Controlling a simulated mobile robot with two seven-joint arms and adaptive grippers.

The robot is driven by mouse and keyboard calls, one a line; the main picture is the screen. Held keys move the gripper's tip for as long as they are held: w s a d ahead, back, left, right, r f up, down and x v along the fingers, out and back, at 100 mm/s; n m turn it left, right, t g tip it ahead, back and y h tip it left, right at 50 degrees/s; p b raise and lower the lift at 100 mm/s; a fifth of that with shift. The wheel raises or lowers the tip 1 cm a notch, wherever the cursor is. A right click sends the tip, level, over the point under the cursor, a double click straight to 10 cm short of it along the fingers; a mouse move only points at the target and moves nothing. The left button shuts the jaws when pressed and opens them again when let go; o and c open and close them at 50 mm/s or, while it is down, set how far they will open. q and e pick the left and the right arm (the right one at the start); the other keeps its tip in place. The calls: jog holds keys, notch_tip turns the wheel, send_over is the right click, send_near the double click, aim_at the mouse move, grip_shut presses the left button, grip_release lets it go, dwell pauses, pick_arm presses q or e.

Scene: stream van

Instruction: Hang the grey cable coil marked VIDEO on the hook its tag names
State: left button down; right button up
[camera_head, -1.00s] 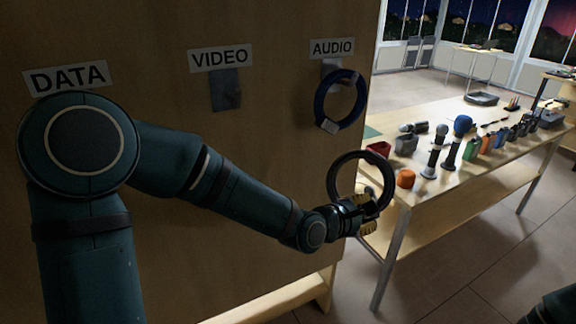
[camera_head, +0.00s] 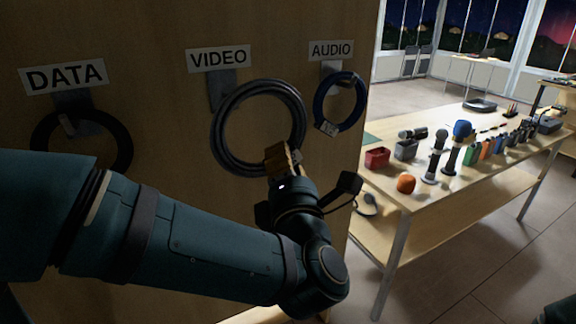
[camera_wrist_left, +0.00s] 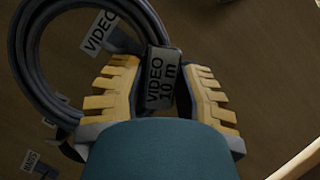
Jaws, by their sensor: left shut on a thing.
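My left gripper (camera_head: 283,160) is shut on the grey cable coil (camera_head: 217,128) at the coil's lower right. In the left wrist view the coil (camera_wrist_left: 24,60) runs to the left, and its tag (camera_wrist_left: 161,78), reading VIDEO 10 m, sits between the fingers (camera_wrist_left: 162,92). The coil is upright in front of the wooden panel, below the VIDEO sign (camera_head: 219,57). The grey VIDEO hook plate (camera_head: 222,88) shows beside the coil's upper left; whether the coil touches the hook cannot be told. My right gripper is not in view.
A blue coil (camera_head: 320,100) hangs under the AUDIO sign (camera_head: 332,50), close to the grey coil's right. A black coil (camera_head: 122,140) hangs under the DATA sign (camera_head: 63,76). A table (camera_head: 420,205) with microphones and small items stands at right.

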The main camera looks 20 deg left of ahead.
pick_arm(q)
jog(key=w+a+f+p, duration=0.1)
jog(key=w+a, duration=0.2)
jog(key=a, duration=0.1)
jog(key=w+a+p, duration=0.1)
jog(key=w+a, duration=0.3)
jog(key=w+a+f+p, duration=0.1)
jog(key=w+a, duration=0.2)
jog(key=a, duration=0.1)
jog(key=shift+w+f, duration=0.2)
jog(key=shift+f, duration=0.15)
dwell(1.4)
jog(key=c, duration=0.6)
grip_release()
jog(key=shift+c, duration=0.2)
jog(key=shift+f, duration=0.1)
